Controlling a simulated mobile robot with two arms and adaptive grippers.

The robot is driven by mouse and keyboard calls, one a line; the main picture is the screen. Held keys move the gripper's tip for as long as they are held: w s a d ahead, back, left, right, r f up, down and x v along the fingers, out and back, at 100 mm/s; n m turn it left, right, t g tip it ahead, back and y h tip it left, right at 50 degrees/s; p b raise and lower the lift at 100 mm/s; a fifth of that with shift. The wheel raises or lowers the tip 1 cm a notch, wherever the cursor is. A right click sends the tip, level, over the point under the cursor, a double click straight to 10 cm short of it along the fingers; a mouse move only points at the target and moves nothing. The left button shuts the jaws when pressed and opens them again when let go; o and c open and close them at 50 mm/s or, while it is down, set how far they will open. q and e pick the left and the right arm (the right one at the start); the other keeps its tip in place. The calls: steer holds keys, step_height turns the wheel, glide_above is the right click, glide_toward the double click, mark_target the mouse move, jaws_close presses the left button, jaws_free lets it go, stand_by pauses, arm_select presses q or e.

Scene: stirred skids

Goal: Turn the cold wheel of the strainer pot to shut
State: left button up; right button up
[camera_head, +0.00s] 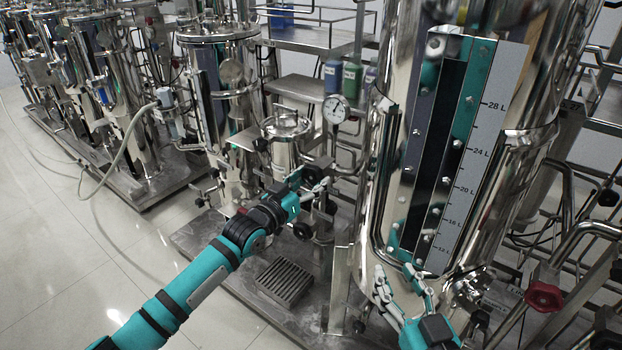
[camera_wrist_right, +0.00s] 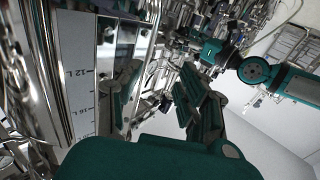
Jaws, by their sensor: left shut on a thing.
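The strainer pot looks to be the small lidded steel pot (camera_head: 286,148) left of the large tank in the head view. My left gripper (camera_head: 318,181) reaches to the front right of this pot. Its fingers are shut on a dark hand wheel (camera_head: 316,167), which they partly hide. I cannot read a cold marking on it. My right gripper (camera_head: 397,272) is low in front of the large tank, its fingers apart and empty. Its two fingers also show spread in the right wrist view (camera_wrist_right: 155,95).
The large polished tank (camera_head: 400,150) with a litre scale (camera_head: 480,130) stands close on the right. A red hand wheel (camera_head: 543,297) is at the lower right. Open floor (camera_head: 60,250) lies left.

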arm_select(q)
steer(key=shift+a+f+m+p, duration=0.15)
steer(key=shift+m+p, duration=0.25)
steer(key=shift+m, duration=0.8)
arm_select(e)
steer(key=shift+s+d+f+g, duration=0.15)
steer(key=shift+f+g, duration=0.3)
steer(key=shift+f, duration=0.2)
steer(key=shift+s+d+f+g, duration=0.1)
steer(key=shift+f+g, duration=0.3)
steer(key=shift+f, duration=0.3)
steer(key=shift+s+d+f+g, duration=0.15)
steer(key=shift+f+g, duration=0.3)
steer(key=shift+f, duration=0.2)
arm_select(q)
steer(key=o, duration=1.2)
steer(key=v, duration=1.2)
